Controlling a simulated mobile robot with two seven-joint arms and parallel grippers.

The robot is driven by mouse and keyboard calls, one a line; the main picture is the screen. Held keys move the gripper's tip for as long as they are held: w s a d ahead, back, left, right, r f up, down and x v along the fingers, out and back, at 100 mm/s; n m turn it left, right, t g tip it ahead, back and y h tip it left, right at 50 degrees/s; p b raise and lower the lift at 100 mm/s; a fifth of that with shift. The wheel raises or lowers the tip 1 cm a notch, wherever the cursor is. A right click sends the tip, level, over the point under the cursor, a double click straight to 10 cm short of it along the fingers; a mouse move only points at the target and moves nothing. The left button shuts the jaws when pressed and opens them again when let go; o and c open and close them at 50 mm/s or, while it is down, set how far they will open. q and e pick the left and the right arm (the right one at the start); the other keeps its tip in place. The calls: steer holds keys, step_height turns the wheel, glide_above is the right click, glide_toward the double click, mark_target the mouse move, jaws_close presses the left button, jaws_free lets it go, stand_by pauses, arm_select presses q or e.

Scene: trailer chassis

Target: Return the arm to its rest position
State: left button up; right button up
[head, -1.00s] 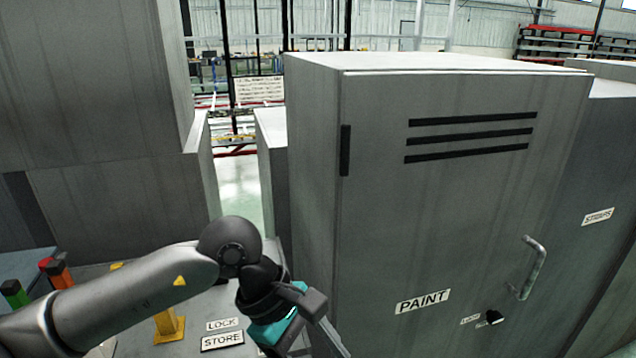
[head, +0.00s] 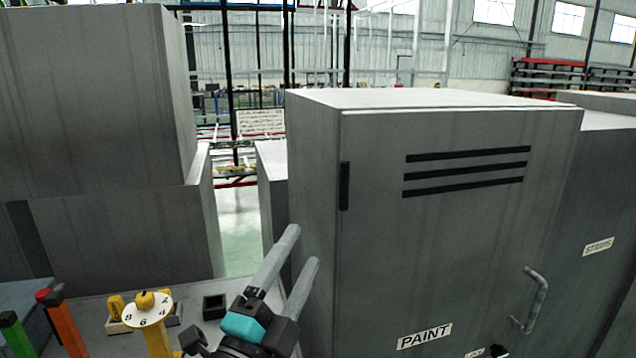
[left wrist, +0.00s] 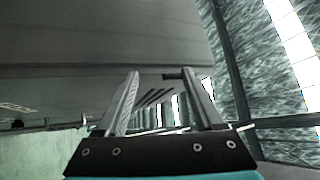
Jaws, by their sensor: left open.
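My left gripper (head: 302,246) is at the lower middle of the head view, with a teal band at its base and two grey fingers pointing up and to the right. The fingers are apart with nothing between them. It is close to the left side of the grey PAINT cabinet (head: 450,240); I cannot tell whether it touches. In the left wrist view both fingers of the left gripper (left wrist: 160,75) show, spread and empty, with a large grey surface beyond them. My right gripper is not in view.
A grey cabinet (head: 90,110) stands at the left. A gap (head: 238,225) shows floor between cabinets.

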arm_select(q)
steer(key=s+a+f+n+g+y, duration=0.2)
steer(key=a+f+n+g+y, duration=0.25)
steer(key=f, duration=0.45)
steer(key=s+a+f+n+g+y, duration=0.2)
steer(key=a+f+n+y, duration=0.2)
steer(key=a+f+n, duration=0.35)
steer(key=s+a+f+n+g, duration=0.1)
steer(key=s+f+n+g, duration=0.7)
steer(key=s+f, duration=0.95)
steer(key=s+f+m+g+b, duration=0.1)
steer(key=s+f+g, duration=0.1)
steer(key=f, duration=0.9)
steer(key=s+f+m+g+b, duration=0.1)
steer(key=f+g, duration=0.1)
steer(key=f, duration=1)
steer(key=s+a+f+b, duration=0.2)
steer(key=s+a+f, duration=0.1)
steer(key=s+f, duration=1.1)
steer(key=shift+s+f+m+g, duration=0.3)
steer(key=shift+s+f+g, duration=0.1)
steer(key=shift+s, duration=0.15)
